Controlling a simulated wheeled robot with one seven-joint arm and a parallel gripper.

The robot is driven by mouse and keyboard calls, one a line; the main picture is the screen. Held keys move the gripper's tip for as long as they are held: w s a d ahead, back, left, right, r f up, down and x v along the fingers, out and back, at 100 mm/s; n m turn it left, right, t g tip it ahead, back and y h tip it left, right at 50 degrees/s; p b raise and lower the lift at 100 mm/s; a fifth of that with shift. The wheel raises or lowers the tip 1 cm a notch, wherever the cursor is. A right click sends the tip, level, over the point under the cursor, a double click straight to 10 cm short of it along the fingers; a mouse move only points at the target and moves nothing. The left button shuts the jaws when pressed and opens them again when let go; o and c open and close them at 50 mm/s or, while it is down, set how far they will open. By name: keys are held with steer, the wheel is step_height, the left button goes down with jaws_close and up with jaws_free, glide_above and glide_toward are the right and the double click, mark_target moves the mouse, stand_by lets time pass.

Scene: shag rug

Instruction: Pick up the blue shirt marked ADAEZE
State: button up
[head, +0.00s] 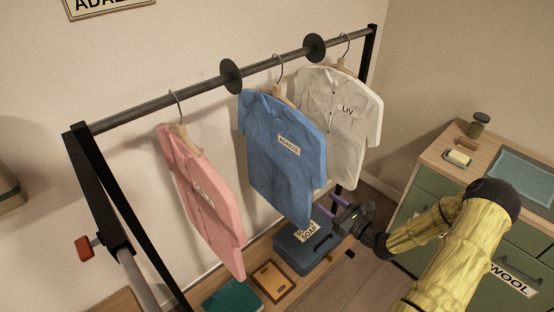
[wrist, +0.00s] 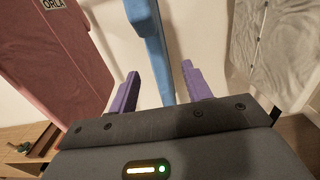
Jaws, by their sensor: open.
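The blue shirt (head: 285,150) marked ADAEZE hangs from a wooden hanger on the rack's rail, between a pink and a white shirt. My gripper (head: 322,204), with purple fingers, is at the right of the blue shirt's lower part in the head view. In the wrist view, the open fingers (wrist: 160,70) stand either side of the blue shirt's narrow edge (wrist: 150,45). I cannot tell whether the cloth reaches in between the fingertips or lies just beyond them. No hold on it shows.
The pink shirt (head: 203,200), marked ORLA in the wrist view, hangs left. The white LIV shirt (head: 340,110) hangs right, behind my gripper. Dark discs (head: 231,76) divide the rail. A blue SOAP box (head: 300,250) sits on the shelf below. A green cabinet (head: 420,212) stands right.

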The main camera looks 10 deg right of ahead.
mark_target(313, 191)
steer(key=p+x, duration=0.2)
steer(key=x, duration=0.5)
steer(key=shift+w+a, duration=0.15)
steer(key=shift+w, duration=0.05)
steer(key=shift+a, duration=0.1)
steer(key=shift+w+a, duration=0.25)
steer(key=p+x, duration=0.2)
steer(key=x, duration=0.2)
steer(key=shift+w+a+f, duration=0.1)
steer(key=shift+a+f, duration=0.05)
steer(key=shift+a, duration=0.05)
jaws_close()
